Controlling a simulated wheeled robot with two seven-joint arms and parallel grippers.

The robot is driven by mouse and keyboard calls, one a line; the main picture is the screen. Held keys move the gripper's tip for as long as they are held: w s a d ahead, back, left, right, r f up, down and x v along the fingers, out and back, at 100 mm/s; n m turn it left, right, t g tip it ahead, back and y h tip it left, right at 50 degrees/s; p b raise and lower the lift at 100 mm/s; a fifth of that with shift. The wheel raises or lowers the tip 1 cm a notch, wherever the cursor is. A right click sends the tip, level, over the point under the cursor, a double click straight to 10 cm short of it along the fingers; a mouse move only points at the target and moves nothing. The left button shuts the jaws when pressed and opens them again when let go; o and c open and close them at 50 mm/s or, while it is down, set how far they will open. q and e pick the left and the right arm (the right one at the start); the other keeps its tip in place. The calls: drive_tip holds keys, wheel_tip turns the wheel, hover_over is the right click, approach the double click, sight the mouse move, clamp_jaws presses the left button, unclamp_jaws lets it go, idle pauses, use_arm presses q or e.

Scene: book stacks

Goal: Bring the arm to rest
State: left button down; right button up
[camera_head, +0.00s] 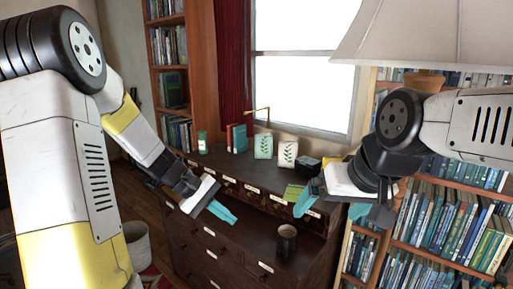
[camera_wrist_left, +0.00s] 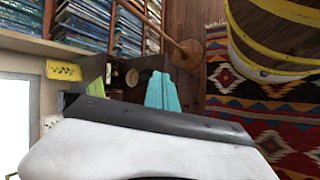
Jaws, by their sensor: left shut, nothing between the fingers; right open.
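My left arm comes in from the left in the head view. My left gripper (camera_head: 225,212) has its teal fingers together with nothing between them, in front of the dark wooden cabinet (camera_head: 205,238). The teal fingers of my left gripper (camera_wrist_left: 162,92) also show close together in the left wrist view. My right gripper (camera_head: 333,204) is on the right, its two teal fingers spread apart and empty, in front of the cabinet's right side.
A dark mug (camera_head: 287,241) stands on the cabinet's lower surface, between my grippers. Small books (camera_head: 238,138), two leaf-pattern cards (camera_head: 263,146) and a green jar (camera_head: 202,142) stand on its top. A lampshade (camera_head: 425,35) hangs above my right arm. Full bookshelves (camera_head: 455,225) stand at right.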

use_arm(q)
drive_tip(key=s+a+r+m+t+y, duration=0.2)
drive_tip(key=s+a+r+m+y, duration=0.1)
drive_tip(key=s+r, duration=0.4)
drive_tip(key=s+a+r+m+t+y, duration=0.3)
drive_tip(key=s+r, duration=0.4)
drive_tip(key=s, duration=0.3)
drive_tip(key=shift+r+m, duration=0.15)
drive_tip(key=shift+m, duration=0.35)
